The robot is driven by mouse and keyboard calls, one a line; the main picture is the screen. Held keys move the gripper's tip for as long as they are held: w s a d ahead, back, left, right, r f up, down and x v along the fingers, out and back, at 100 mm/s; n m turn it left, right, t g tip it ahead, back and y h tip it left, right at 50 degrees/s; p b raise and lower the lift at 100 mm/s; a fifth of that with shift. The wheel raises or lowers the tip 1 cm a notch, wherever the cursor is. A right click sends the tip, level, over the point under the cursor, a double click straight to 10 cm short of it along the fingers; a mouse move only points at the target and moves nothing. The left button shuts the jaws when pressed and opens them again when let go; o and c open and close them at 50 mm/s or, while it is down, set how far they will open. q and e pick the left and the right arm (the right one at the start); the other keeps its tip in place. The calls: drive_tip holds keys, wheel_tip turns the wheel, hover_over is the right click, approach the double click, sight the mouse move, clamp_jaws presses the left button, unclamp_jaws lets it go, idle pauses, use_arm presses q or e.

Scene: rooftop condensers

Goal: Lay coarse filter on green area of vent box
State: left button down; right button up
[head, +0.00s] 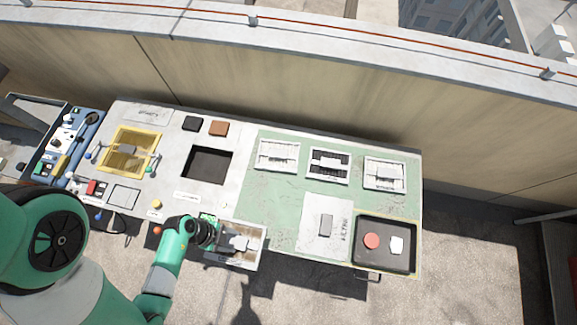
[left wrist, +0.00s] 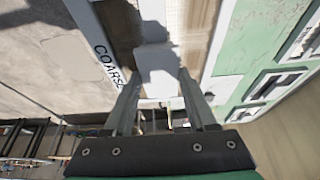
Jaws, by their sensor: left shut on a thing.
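My left gripper (head: 236,243) is over a shallow tray (head: 256,233) at the front edge of the bench. In the left wrist view the fingers (left wrist: 158,95) are shut on a pale grey block, seemingly the grip of the coarse filter (left wrist: 158,68). A pale meshed panel (left wrist: 188,14) shows beyond it in the tray; its lower part is hidden by the block and fingers. A green painted area (head: 262,190) covers the bench's right part. Which thing is the vent box I cannot tell. My right gripper is not in view.
Three white-framed slatted panels (head: 277,155) lie on the green. A dark tray (head: 385,262) with a red disc and a white piece is front right. A dark square opening (head: 207,164) and a yellow-framed mesh (head: 112,163) are left. A parapet wall stands behind.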

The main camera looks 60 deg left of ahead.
use_arm(q)
drive_tip(key=shift+s+d+r, duration=0.2)
drive_tip(key=shift+r, duration=0.3)
drive_tip(key=shift+a+f, duration=0.1)
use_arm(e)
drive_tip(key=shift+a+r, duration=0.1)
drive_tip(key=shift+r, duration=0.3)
use_arm(q)
drive_tip(key=shift+w+f, duration=0.2)
drive_tip(key=shift+w, duration=0.05)
drive_tip(key=w+a+f+b, duration=0.1)
drive_tip(key=w+a+f, duration=0.1)
drive_tip(key=w+f, duration=0.1)
drive_tip(key=w+a+f+b, duration=0.2)
drive_tip(key=w, duration=0.2)
drive_tip(key=w+a+f+b, duration=0.2)
drive_tip(key=w+f, duration=0.1)
drive_tip(key=shift+w+f, duration=0.3)
drive_tip(key=shift+w, duration=0.1)
drive_tip(key=shift+w+a+f, duration=0.2)
drive_tip(key=shift+w+f, duration=0.05)
drive_tip(key=shift+w, duration=0.1)
drive_tip(key=f, duration=0.1)
drive_tip(key=f+b, duration=0.2)
drive_tip(key=shift+w+a, duration=0.15)
drive_tip(key=shift+w, duration=0.1)
drive_tip(key=shift+f, duration=0.3)
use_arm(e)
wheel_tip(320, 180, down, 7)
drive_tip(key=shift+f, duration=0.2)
